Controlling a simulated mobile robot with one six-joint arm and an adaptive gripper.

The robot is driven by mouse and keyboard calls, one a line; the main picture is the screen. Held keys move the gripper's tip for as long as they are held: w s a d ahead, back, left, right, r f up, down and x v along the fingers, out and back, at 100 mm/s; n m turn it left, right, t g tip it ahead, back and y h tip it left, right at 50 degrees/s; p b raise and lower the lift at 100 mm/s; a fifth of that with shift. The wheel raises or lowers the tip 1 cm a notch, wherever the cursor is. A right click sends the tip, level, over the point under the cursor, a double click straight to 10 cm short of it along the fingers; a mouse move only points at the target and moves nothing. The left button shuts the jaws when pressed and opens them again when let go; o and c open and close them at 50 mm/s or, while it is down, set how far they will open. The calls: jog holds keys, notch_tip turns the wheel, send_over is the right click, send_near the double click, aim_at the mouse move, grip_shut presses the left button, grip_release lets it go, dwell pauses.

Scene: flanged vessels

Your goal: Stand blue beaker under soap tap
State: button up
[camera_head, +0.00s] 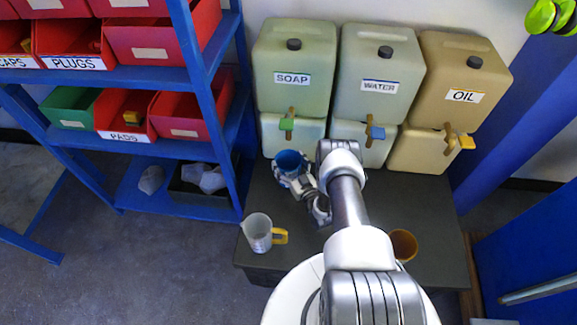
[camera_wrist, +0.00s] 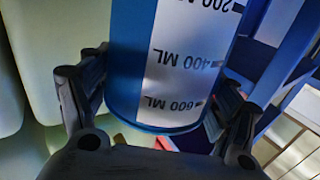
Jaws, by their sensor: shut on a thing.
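The blue beaker (camera_head: 289,162) is in my gripper (camera_head: 293,183), its open top facing up in the head view. In the wrist view the beaker (camera_wrist: 172,75), with a white scale strip, sits between the two dark fingers of my gripper (camera_wrist: 160,105). The soap tank (camera_head: 292,60) stands at the left of three tanks. Its soap tap (camera_head: 287,124) has a green handle. The beaker shows just below this tap in the head view. I cannot tell whether its base touches the bench or whether it is straight under the spout.
A clear jug with a yellow handle (camera_head: 258,233) and an orange cup (camera_head: 403,245) stand on the dark bench (camera_head: 350,235). The water tank (camera_head: 378,70) and oil tank (camera_head: 462,75) stand to the right. A blue shelf (camera_head: 215,95) with bins is close on the left.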

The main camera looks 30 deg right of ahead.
jog(key=shift+f, duration=0.25)
jog(key=shift+f, duration=0.1)
jog(key=shift+f, duration=0.1)
jog(key=o, duration=1.3)
